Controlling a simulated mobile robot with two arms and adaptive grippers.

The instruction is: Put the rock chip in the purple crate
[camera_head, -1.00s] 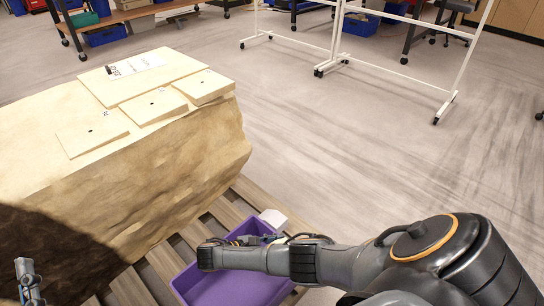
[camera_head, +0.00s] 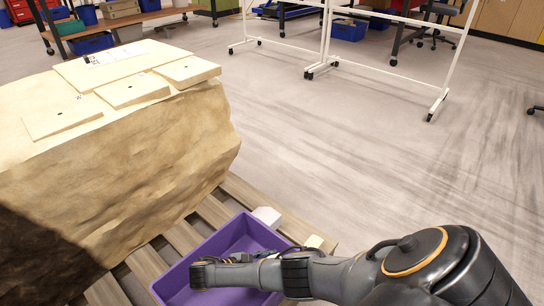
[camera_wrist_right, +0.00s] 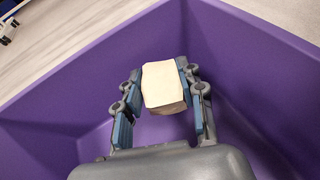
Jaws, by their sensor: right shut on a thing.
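The rock chip (camera_wrist_right: 163,84) is a pale cream block. In the right wrist view it sits between the two fingers of my right gripper (camera_wrist_right: 160,88), which is shut on it. The purple crate (camera_head: 228,234) stands on the wooden pallet, low in the head view. Its walls (camera_wrist_right: 75,78) surround the gripper and chip in the right wrist view. I cannot tell whether the chip touches the crate floor. In the head view my right arm reaches across the crate from the right, and the chip cannot be made out there. My left gripper is not in view.
A large tan rock block (camera_head: 120,150) with flat slabs on top stands left of the crate. A white block (camera_head: 267,216) is at the crate's far corner and a cream piece (camera_head: 315,242) is right of it. A white wheeled frame (camera_head: 330,50) stands behind; open floor lies right.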

